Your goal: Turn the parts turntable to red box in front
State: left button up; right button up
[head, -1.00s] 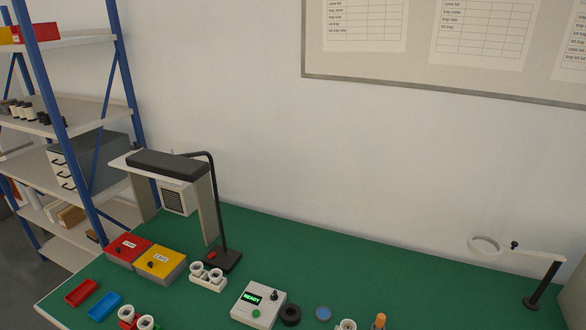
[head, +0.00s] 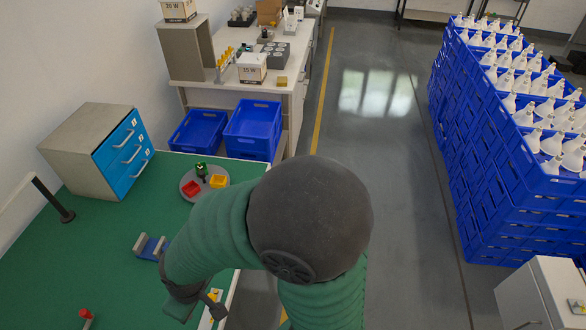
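The parts turntable (head: 204,193) is a small round grey disc on the green bench, near its right edge, in the head view. A red box (head: 190,189) sits on its left front part and a yellow box (head: 218,181) on its right. A dark green item (head: 201,169) stands at the back of the disc. My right arm, in a green sleeve, bends across the middle of the view. My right gripper (head: 198,304) is low in the view, nearer than the turntable and apart from it; its finger opening is unclear. My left gripper is out of view.
A grey cabinet with blue drawers (head: 122,152) stands left of the turntable. A blue fixture (head: 152,247) lies nearer on the bench. Blue crates (head: 253,130) stand beyond the bench. Stacked crates of bulbs (head: 500,170) are at right. The left bench area is mostly clear.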

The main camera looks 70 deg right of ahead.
aim_at(195, 184)
jog(key=z, duration=1.5)
jog(key=u, duration=0.65)
jog(key=i+l+u, duration=0.3)
jog(key=l+u, duration=0.3)
jog(key=l, duration=0.15)
jog(key=i+l+u, duration=0.1)
jog(key=l+u, duration=0.15)
jog(key=l, duration=0.2)
jog(key=l+u, duration=0.3)
jog(key=l, duration=0.15)
jog(key=i+l, duration=0.1)
jog(key=l, duration=1.25)
jog(key=i+u, duration=0.05)
